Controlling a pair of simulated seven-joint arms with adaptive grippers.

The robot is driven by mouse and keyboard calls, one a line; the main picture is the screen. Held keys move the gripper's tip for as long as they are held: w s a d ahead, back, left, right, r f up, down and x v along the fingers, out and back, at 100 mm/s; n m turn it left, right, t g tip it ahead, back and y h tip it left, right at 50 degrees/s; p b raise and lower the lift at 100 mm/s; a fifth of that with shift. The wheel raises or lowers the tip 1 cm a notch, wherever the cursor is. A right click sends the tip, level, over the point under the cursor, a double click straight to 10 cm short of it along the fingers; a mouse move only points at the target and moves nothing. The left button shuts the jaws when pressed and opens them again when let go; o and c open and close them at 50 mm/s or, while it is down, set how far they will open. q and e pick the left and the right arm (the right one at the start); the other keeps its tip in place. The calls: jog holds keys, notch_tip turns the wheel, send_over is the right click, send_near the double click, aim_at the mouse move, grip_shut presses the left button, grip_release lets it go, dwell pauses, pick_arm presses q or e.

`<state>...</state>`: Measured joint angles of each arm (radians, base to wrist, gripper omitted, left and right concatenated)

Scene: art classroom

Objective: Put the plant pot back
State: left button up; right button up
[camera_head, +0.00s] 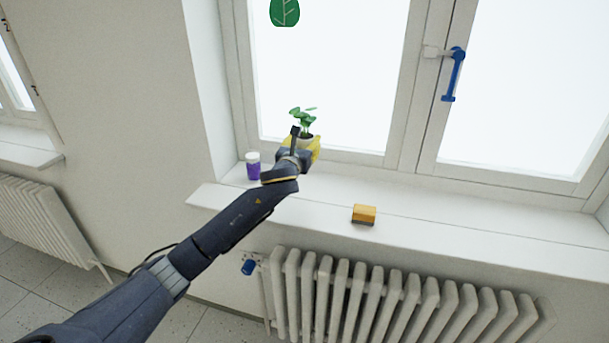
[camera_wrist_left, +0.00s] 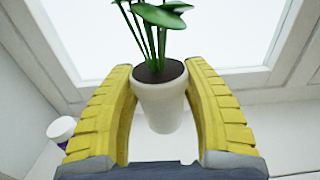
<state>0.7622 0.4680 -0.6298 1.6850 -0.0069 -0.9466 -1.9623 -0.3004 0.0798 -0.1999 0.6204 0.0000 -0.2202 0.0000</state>
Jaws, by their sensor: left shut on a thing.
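The plant pot (camera_wrist_left: 160,105) is white, with dark soil and a green leafy plant, and it stands upright between the yellow fingers of my left gripper (camera_wrist_left: 160,100) in the left wrist view. In the head view the pot (camera_head: 305,143) is largely hidden behind my left gripper (camera_head: 302,150), with the green leaves showing above. My left gripper is shut on the pot, over the left part of the white windowsill (camera_head: 420,220). I cannot tell whether the pot's base touches the sill. My right gripper is not in view.
A purple jar with a white lid (camera_head: 253,166) stands on the sill just left of my gripper. An orange block (camera_head: 363,214) lies near the sill's front edge. The window (camera_head: 330,80) is behind, and a radiator (camera_head: 390,300) is below. The sill's right part is clear.

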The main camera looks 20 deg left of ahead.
pick_arm(q)
notch_tip(320, 180, down, 12)
jog(key=shift+r, duration=0.25)
dwell(0.4)
jog(key=shift+f, duration=0.1)
jog(key=o, duration=1.4)
jog(key=shift+f, duration=0.1)
jog(key=shift+s, duration=0.1)
jog(key=s, duration=1.1)
jog(key=shift+s+d, duration=0.1)
jog(key=shift+s, duration=0.25)
